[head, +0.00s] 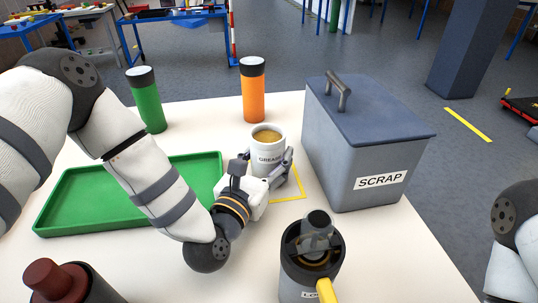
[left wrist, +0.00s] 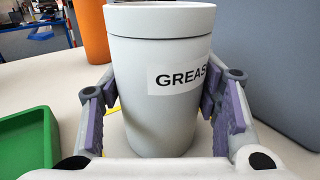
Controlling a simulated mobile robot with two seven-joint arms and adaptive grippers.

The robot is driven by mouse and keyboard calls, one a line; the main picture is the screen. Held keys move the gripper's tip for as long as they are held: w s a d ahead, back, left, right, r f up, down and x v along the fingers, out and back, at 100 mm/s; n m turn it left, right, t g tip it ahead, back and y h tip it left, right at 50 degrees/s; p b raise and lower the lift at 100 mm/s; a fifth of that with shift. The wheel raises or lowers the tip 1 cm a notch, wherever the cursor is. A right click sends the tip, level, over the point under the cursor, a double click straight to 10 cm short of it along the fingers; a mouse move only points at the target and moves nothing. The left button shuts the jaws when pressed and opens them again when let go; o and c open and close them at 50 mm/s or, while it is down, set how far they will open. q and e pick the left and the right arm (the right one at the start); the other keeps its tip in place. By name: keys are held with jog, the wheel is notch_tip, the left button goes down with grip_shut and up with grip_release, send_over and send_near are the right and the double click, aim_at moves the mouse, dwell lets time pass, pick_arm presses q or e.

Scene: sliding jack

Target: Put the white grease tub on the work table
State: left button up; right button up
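The white grease tub (head: 268,148) stands upright with an open top showing tan grease; its label reads GREASE. It is over the white table (head: 215,262), at a yellow outline (head: 303,196) beside the scrap bin. My left gripper (head: 270,170) has a finger on each side of the tub. In the left wrist view the tub (left wrist: 160,90) fills the space between the purple pads, and both fingertips look to touch it. I cannot tell whether its base rests on the table. My right gripper is out of view.
A grey SCRAP bin (head: 365,150) with a blue lid stands close right of the tub. Orange (head: 253,90) and green (head: 146,100) bottles stand behind. A green tray (head: 75,200) lies left, under my left arm. A grey canister (head: 310,262) with a yellow handle stands in front.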

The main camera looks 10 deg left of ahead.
aim_at(261, 166)
pick_arm(q)
jog(key=o, duration=0.4)
jog(key=shift+r, duration=0.2)
jog(key=s, duration=0.2)
jog(key=s+a, duration=0.1)
jog(key=s, duration=0.4)
jog(key=shift+s+a, duration=0.2)
jog(key=shift+a, duration=0.05)
